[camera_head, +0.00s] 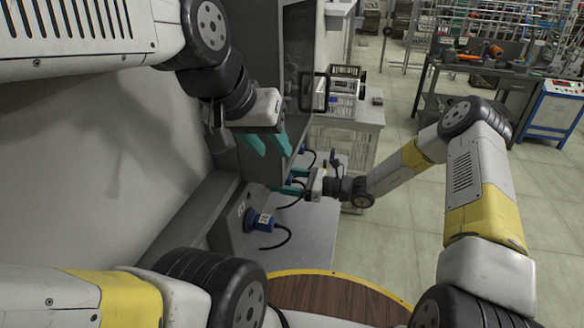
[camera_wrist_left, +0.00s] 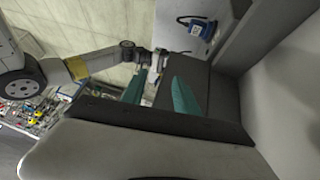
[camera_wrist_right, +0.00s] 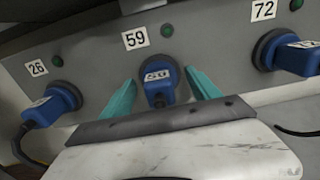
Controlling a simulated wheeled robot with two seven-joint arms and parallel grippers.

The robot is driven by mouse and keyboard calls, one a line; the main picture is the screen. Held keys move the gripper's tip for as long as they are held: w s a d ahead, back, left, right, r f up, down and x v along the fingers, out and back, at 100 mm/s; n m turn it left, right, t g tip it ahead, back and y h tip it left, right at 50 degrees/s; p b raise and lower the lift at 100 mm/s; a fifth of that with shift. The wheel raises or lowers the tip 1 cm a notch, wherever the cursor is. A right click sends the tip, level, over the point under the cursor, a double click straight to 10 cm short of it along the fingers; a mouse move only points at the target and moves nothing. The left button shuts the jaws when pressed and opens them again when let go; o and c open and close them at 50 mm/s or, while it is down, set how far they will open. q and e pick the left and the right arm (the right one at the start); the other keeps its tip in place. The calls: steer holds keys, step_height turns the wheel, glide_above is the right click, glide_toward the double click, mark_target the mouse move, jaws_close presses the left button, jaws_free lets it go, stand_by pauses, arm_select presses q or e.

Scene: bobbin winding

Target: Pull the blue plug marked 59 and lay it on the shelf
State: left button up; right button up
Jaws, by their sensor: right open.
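The blue plug marked 59 (camera_wrist_right: 157,80) sits in the panel under its white 59 label (camera_wrist_right: 135,38) in the right wrist view. My right gripper (camera_wrist_right: 160,95) is open, with one teal finger on each side of this plug. In the head view my right gripper (camera_head: 291,185) reaches the panel, and its fingers largely hide the plug. My left gripper (camera_head: 269,146) is open and empty, higher up in front of the grey cabinet; its fingers also show in the left wrist view (camera_wrist_left: 160,92). The grey shelf (camera_head: 306,240) lies below the panel.
The plug marked 26 (camera_wrist_right: 50,103) and the plug under label 72 (camera_wrist_right: 297,53) flank it, with dark cables hanging. A nearer plug (camera_head: 259,220) shows in the head view. A white crate (camera_head: 345,92) stands beyond. The near part of the shelf looks clear.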

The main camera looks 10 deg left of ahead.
stand_by(0.3)
jaws_close()
steer(key=shift+d, duration=0.1)
steer(key=shift+s+d, duration=0.1)
steer(key=shift+d, duration=2.85)
